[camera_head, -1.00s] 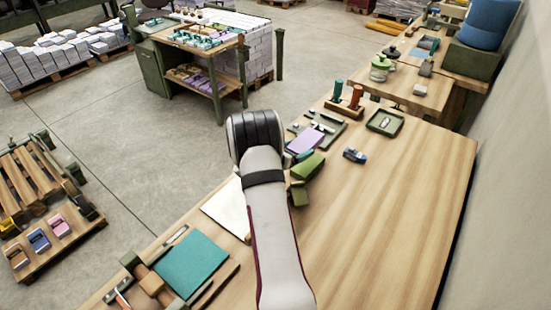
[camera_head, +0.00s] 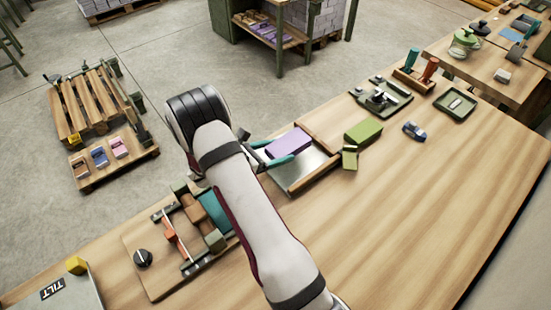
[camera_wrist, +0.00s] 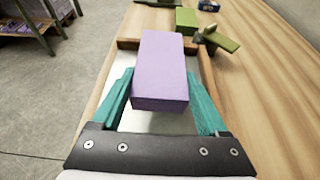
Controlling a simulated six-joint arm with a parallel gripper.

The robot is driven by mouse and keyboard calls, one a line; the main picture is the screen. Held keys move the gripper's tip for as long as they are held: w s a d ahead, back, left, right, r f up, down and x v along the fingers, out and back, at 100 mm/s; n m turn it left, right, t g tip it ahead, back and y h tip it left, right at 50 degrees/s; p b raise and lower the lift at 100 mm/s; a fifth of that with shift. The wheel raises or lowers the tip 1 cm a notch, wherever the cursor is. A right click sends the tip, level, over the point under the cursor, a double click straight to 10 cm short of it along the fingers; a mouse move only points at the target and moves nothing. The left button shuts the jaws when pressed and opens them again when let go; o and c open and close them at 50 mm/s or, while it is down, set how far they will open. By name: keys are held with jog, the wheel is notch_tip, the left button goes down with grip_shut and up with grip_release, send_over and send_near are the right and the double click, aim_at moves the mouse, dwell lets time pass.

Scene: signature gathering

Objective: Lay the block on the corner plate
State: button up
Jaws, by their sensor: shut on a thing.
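A purple block (camera_head: 289,143) is held between the teal fingers of my gripper (camera_head: 270,153). In the wrist view the block (camera_wrist: 160,60) lies flat between the two fingertips of my gripper (camera_wrist: 160,82), roughly lined up with the rails. Below it is the pale corner plate (camera_head: 290,178), edged by wooden rails; its bare surface also shows in the wrist view (camera_wrist: 156,122). The block is over the plate, towards its far rail. A shadow lies under its near edge. I cannot tell whether the block touches the plate or hangs slightly above it.
A green block (camera_head: 363,131) and a smaller olive piece (camera_head: 349,158) lie just right of the plate. A blue object (camera_head: 414,130) and a green tray (camera_head: 456,105) are farther right. The right tabletop is clear.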

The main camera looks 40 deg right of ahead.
jog(key=shift+w+a+f, duration=0.1)
jog(key=shift+w+f, duration=0.05)
jog(key=shift+f, duration=0.6)
jog(key=shift+w+a+f, duration=0.1)
jog(key=shift+w+f, duration=0.1)
jog(key=shift+f, duration=0.6)
jog(key=shift+w+f, duration=0.15)
jog(key=shift+f, duration=0.6)
jog(key=o, duration=1.4)
jog(key=shift+f, duration=0.15)
